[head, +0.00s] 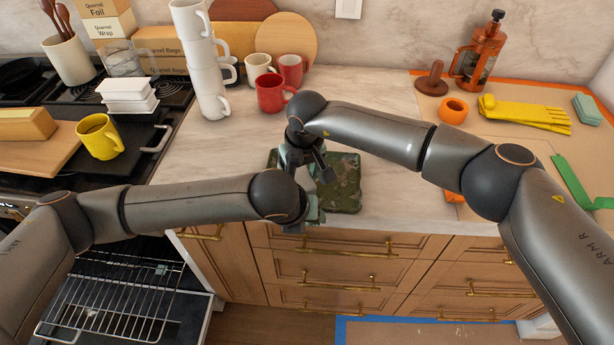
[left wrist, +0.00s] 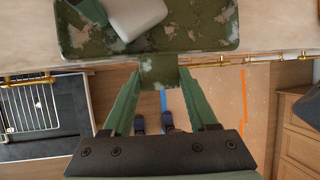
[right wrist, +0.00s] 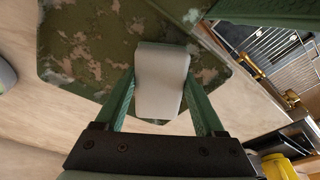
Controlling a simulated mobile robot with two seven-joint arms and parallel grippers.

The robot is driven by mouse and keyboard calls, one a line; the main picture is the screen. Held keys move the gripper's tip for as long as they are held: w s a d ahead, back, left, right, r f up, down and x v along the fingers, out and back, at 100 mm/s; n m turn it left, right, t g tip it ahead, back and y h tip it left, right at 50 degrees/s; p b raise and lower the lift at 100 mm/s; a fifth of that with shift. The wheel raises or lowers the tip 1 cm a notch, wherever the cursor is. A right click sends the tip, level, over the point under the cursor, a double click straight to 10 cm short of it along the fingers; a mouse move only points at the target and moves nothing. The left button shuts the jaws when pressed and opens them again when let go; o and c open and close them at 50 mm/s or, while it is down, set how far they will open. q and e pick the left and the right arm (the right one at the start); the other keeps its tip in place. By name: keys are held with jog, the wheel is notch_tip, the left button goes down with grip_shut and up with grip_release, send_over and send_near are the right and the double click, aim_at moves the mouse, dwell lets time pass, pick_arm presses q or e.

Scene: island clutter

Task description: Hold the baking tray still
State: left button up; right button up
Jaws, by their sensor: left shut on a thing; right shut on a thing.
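The baking tray (head: 345,190) is green with brown and pale mottled patches. It lies on the counter near its front edge, partly hidden by my arms in the head view. In the left wrist view the tray (left wrist: 205,38) has a tab pointing at me, and my left gripper (left wrist: 160,72) is shut on that tab. My right gripper (right wrist: 162,82) is shut on a pale grey block (right wrist: 160,70) at the tray's surface. The block also shows over the tray in the left wrist view (left wrist: 137,14). Whether it touches the tray, I cannot tell.
Red mugs (head: 271,93) and stacked white mugs (head: 208,90) stand behind the tray. A yellow mug (head: 100,137) is at left. The oven rack (head: 115,290) lies below left. Yellow gloves (head: 525,112) and an orange press (head: 480,55) are at right. Counter right of the tray is mostly clear.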

jog(key=shift+w, duration=0.1)
jog(key=shift+w, duration=1.2)
jog(key=shift+f, duration=0.1)
jog(key=shift+d, duration=1.8)
jog(key=shift+a, duration=1.85)
